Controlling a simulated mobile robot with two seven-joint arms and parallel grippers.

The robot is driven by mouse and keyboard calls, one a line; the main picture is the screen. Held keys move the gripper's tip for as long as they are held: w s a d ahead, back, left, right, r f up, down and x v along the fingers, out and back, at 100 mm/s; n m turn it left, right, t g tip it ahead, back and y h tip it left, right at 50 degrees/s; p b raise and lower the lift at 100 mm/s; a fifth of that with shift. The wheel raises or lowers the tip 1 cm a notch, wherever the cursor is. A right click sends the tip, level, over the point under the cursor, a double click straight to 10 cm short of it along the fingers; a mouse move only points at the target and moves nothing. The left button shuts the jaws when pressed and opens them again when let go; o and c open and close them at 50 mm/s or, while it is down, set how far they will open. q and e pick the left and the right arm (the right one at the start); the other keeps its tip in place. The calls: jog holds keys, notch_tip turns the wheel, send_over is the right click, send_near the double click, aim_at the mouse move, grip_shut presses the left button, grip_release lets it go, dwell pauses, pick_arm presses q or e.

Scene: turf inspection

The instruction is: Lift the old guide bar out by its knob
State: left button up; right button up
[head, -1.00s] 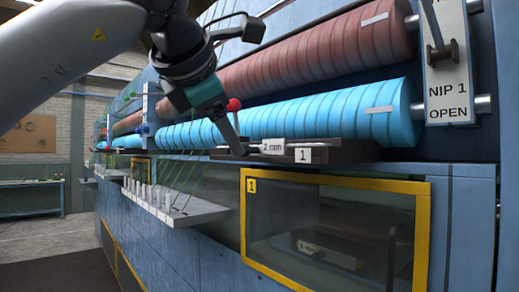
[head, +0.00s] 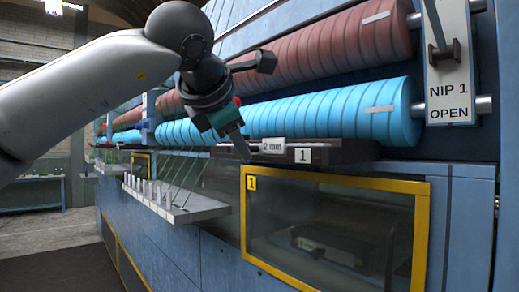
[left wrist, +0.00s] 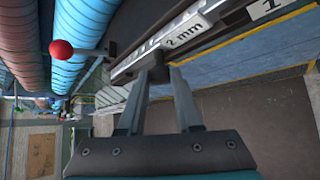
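The old guide bar (head: 272,146), with a white "2 mm" label, lies in a dark holder (head: 345,152) marked 1, below the blue roller. In the left wrist view the bar's label (left wrist: 186,32) is at the top. A dark knob (left wrist: 157,68) stands up from the bar. My left gripper (head: 241,150) is at the bar's left end, pointing down. In the left wrist view its two fingers (left wrist: 158,72) are apart, with the knob between or just beyond their tips; contact is unclear. My right gripper is not in view.
A red ball (left wrist: 61,49) on a lever is close beside the bar. The blue roller (head: 340,110) and red roller (head: 330,50) are behind and above. A yellow-framed window (head: 335,175) is below. A shelf with several pegs (head: 190,209) juts out at left.

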pick_arm(q)
grip_shut()
jog(key=shift+r, duration=0.15)
dwell(0.4)
